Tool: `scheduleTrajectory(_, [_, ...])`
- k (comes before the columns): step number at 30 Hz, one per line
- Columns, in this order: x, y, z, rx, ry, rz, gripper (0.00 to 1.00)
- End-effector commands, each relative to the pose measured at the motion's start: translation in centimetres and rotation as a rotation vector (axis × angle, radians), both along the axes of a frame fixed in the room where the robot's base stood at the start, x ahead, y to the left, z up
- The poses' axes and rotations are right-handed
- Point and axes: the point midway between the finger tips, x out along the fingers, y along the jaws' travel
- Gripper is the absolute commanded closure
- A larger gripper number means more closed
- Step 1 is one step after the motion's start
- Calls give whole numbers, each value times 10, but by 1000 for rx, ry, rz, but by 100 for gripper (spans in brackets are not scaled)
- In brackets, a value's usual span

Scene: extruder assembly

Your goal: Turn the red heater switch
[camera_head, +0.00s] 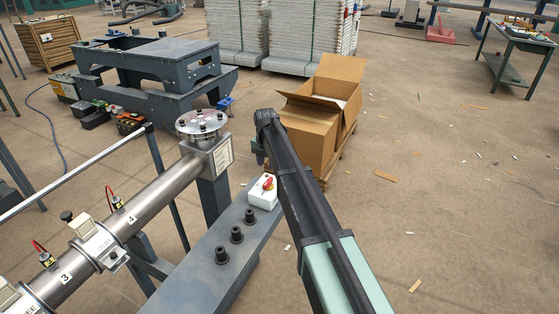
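The heater switch is a red handle (268,183) on a small white box (263,194). The box sits at the far end of the blue-grey beam (225,255). My arm comes in from the lower right and passes just right of the box. At its far end the wrist bends down, and a small dark part, which seems to be my gripper (257,151), shows behind and above the switch, apart from it. The fingers are too small and partly hidden, so I cannot tell whether they are open. Nothing is visibly held.
Several dark bolts (236,234) stand on the beam before the box. A steel extruder barrel (140,207) with a round flange (202,124) runs along the left. An open cardboard box (308,140) stands behind my arm. The floor at right is mostly free, with scattered scraps.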

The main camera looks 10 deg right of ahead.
Motion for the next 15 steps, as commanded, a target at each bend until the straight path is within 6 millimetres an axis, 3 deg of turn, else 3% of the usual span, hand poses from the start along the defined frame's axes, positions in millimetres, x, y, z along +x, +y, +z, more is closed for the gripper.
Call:
scheduleTrajectory(7, [0,-1,-10,0,0,3,61])
scheduleTrajectory(15, [0,-1,-43,0,0,2,61])
